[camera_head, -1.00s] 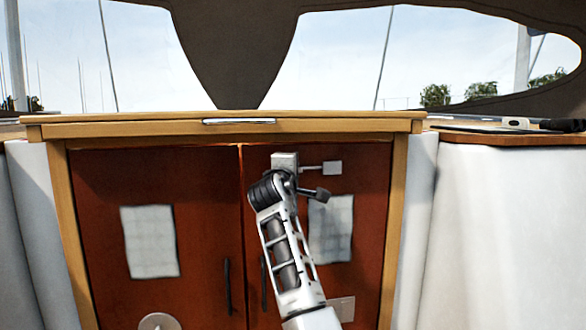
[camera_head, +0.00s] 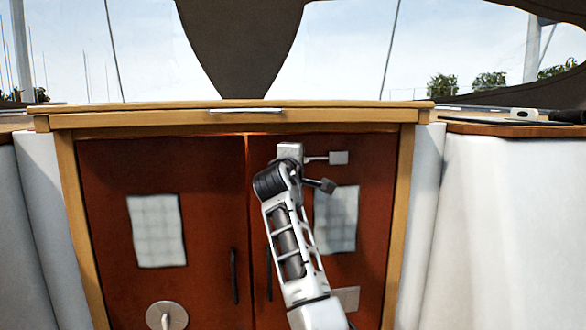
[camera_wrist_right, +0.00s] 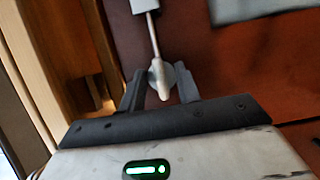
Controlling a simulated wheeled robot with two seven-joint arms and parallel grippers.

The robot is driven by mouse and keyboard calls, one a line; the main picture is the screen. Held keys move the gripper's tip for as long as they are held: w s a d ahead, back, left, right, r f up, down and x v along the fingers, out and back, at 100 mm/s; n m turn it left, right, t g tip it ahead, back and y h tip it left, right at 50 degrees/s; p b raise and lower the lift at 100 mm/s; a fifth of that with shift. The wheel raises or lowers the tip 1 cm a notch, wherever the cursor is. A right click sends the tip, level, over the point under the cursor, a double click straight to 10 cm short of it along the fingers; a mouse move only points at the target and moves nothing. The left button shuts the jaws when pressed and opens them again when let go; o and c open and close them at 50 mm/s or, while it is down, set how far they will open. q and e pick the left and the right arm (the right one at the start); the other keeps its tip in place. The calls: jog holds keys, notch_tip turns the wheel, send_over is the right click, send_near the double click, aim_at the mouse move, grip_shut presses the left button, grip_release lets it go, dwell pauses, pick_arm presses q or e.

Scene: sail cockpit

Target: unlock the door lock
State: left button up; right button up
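In the right wrist view, the lever (camera_wrist_right: 153,38) runs down from the lock block (camera_wrist_right: 144,5). Its rounded end (camera_wrist_right: 160,77) lies between the parted fingers of my right gripper (camera_wrist_right: 161,84). I cannot tell whether they touch it. My left gripper is out of view.
A paper sheet (camera_head: 337,219) hangs below the lock and another (camera_head: 156,230) on the left door. Dark vertical handles (camera_head: 234,275) flank the door seam. A round fitting (camera_head: 167,316) sits low left. A wooden frame (camera_head: 400,215) surrounds the doors.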

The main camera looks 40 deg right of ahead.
jog(key=b+v, duration=0.2)
jog(key=v, duration=1.3)
jog(key=shift+s+a+b, duration=0.2)
jog(key=shift+a+b, duration=0.05)
jog(key=shift+b, duration=0.15)
jog(key=s+a+f+t+y, duration=0.1)
jog(key=a+f+y, duration=0.2)
jog(key=f, duration=0.8)
jog(key=s+a+f+n+y, duration=0.1)
jog(key=a+f+y, duration=0.25)
jog(key=f, duration=0.65)
jog(key=s+a+f+t+y, duration=0.1)
jog(key=a+f+y, duration=0.25)
jog(key=f, duration=0.75)
jog(key=s+a+f+m+g+y, duration=0.1)
jog(key=s+a+f+m+y, duration=0.2)
jog(key=s+f, duration=0.5)
jog(key=s+a+f+m+g+y, duration=0.2)
jog(key=s+a+f, duration=0.3)
jog(key=s+f, duration=0.4)
jog(key=s+m+y, duration=0.1)
jog(key=s, duration=0.3)
jog(key=shift+m+g+y, duration=0.3)
